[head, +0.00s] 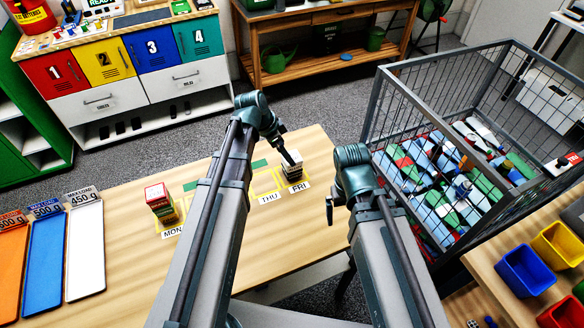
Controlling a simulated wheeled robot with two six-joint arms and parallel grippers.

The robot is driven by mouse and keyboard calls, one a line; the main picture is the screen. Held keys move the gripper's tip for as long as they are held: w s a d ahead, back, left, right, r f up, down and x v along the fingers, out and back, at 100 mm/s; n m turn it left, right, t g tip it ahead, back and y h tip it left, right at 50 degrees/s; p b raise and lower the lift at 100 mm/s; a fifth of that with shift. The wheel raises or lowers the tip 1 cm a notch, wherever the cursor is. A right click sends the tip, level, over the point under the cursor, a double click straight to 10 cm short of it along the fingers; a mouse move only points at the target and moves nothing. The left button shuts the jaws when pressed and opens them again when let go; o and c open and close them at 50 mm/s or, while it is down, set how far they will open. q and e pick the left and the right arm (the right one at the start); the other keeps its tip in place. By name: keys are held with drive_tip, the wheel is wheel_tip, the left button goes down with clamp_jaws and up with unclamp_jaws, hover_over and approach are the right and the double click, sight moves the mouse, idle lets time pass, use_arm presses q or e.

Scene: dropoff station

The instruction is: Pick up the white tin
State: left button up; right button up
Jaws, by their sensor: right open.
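A small stack (293,174) stands at the FRI label on the wooden table. Its top piece (291,158) is pale with dark parts and may be the white tin; it is too small to be sure. The end of my left arm, with the left gripper (289,157), is right at this top piece. Whether it touches, and whether its jaws are apart, I cannot make out. My right gripper (330,210) is open, low by the table's right edge, partly hidden by my right arm and apart from the stack.
Another stack (161,203) with a red top stands at MON. Orange, blue and white load strips (86,250) lie at the left. A wire cage (384,105) full of mixed items stands right of the table. Blue and yellow bins (524,272) are at far right.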

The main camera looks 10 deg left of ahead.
use_arm(q)
drive_tip(key=shift+d+f, duration=0.1)
drive_tip(key=shift+f, duration=0.05)
use_arm(e)
drive_tip(key=shift+f, duration=0.15)
use_arm(q)
drive_tip(key=shift+w+f, duration=0.1)
use_arm(e)
drive_tip(key=shift+f, duration=0.1)
use_arm(q)
drive_tip(key=b+x, duration=0.4)
drive_tip(key=x, duration=0.1)
drive_tip(key=shift+w+d+b, duration=0.1)
drive_tip(key=shift+d+b, duration=0.1)
drive_tip(key=shift+b, duration=0.15)
use_arm(e)
wheel_tip(320, 180, down, 5)
drive_tip(key=shift+r, duration=0.2)
use_arm(q)
drive_tip(key=shift+c, duration=0.4)
use_arm(e)
drive_tip(key=shift+r, duration=0.1)
use_arm(q)
drive_tip(key=c, duration=1.5)
drive_tip(key=shift+r, duration=0.2)
